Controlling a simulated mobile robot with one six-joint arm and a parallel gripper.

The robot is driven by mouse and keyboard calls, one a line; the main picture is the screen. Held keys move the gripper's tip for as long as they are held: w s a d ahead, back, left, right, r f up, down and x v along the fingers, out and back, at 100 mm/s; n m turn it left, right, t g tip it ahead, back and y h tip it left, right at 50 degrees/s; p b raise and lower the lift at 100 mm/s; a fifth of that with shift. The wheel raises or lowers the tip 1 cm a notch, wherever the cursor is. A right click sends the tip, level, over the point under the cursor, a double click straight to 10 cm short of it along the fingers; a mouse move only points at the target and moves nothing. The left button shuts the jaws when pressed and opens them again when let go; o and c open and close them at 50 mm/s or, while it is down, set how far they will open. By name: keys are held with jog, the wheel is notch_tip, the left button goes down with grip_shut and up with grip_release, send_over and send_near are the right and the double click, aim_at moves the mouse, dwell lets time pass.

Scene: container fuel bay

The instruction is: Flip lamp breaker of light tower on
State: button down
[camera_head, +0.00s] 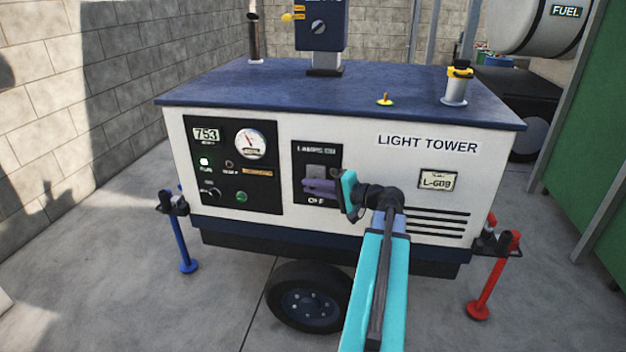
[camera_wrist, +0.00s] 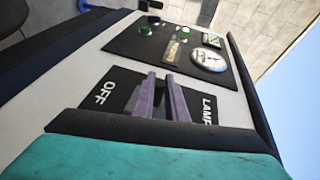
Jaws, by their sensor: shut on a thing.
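The light tower (camera_head: 455,160) is a white cabinet with a blue top. Its lamp breaker panel (camera_head: 334,158) is black, with lettering above and "OFF" below. The breaker (camera_head: 317,171) shows as a grey block in the panel's middle. In the wrist view the panel (camera_wrist: 118,83) lies sideways, "OFF" at left and "LAMP" at right. My gripper (camera_head: 318,187) has its purple fingers at the lower part of the breaker. They also show in the wrist view (camera_wrist: 164,98), close together between the two words, shut on the breaker's lever. The fingers mostly hide the lever, so its exact position is unclear.
Left of the breaker is a black panel (camera_head: 218,180) with a gauge (camera_head: 250,143), a lit white-green lamp and buttons. A blue jack (camera_head: 183,240) and a red jack (camera_head: 492,275) stand at the sides. A green container wall (camera_head: 597,150) is at the right.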

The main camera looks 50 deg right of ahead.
jog(key=shift+d+r+m+g+y+p, duration=0.2)
jog(key=shift+r+m+g+p, duration=0.45)
jog(key=shift+p, duration=1.45)
jog(key=shift+d+r+m+g+y+p, duration=0.15)
jog(key=shift+r+m+p, duration=0.25)
jog(key=shift+m+p, duration=1.15)
jog(key=p, duration=0.3)
jog(key=shift+w+r+y+p, duration=0.1)
jog(key=shift+r+y+p, duration=0.05)
jog(key=shift+y+p, duration=0.15)
jog(key=shift+g+p, duration=0.3)
jog(key=shift+p, duration=0.2)
jog(key=c, duration=2)
grip_release()
jog(key=shift+c, duration=0.2)
jog(key=v, duration=1.3)
jog(key=shift+s, duration=0.4)
jog(key=shift+d+r, duration=0.1)
jog(key=shift+d, duration=0.05)
